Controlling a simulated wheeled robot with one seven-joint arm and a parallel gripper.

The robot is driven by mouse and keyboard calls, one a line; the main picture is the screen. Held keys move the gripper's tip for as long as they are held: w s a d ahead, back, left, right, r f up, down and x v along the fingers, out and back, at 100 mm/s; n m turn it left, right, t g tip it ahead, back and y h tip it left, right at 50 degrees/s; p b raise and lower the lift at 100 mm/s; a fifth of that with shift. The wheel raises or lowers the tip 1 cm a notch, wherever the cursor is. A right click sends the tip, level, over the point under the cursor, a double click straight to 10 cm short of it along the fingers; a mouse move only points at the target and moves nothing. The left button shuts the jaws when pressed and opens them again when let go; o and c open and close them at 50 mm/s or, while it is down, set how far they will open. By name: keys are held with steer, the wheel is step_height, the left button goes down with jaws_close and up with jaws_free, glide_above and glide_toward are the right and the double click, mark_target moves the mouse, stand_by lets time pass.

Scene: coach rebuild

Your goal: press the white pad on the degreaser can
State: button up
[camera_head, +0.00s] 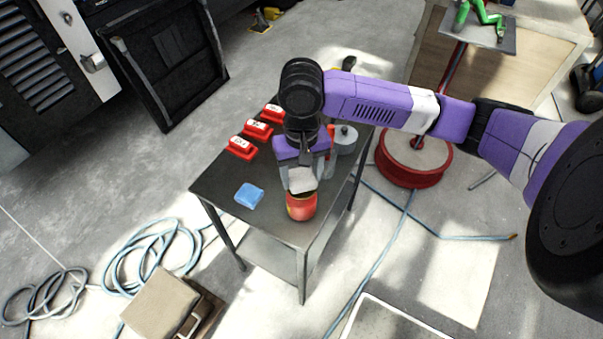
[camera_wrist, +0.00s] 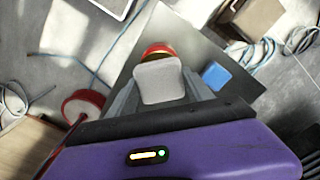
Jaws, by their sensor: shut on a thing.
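The white pad (camera_wrist: 160,80) is a pale block between the two fingers of my gripper (camera_wrist: 159,92), which is shut on it. In the head view the pad (camera_head: 302,182) shows under my gripper (camera_head: 301,170), near the front edge of the dark table. A red can with a yellowish band (camera_head: 301,208), which I take for the degreaser can, stands directly below the pad. In the wrist view the can (camera_wrist: 157,49) shows just beyond the pad, which hides part of it. I cannot tell whether pad and can touch.
A blue block (camera_head: 249,195) lies left of the can on the table (camera_head: 225,188). Several red labelled blocks (camera_head: 257,130) stand farther back. A grey cylindrical thing (camera_head: 345,138) stands behind my gripper to the right. Hoses (camera_head: 150,255) lie on the floor.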

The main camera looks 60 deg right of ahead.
mark_target(301, 176)
steer(key=shift+f+b, duration=0.65)
steer(key=shift+f, duration=0.45)
stand_by(1.2)
stand_by(0.6)
step_height(301, 176, up, 7)
steer(key=p, duration=0.6)
steer(key=shift+r+p, duration=0.1)
steer(key=shift+p, duration=0.25)
stand_by(0.6)
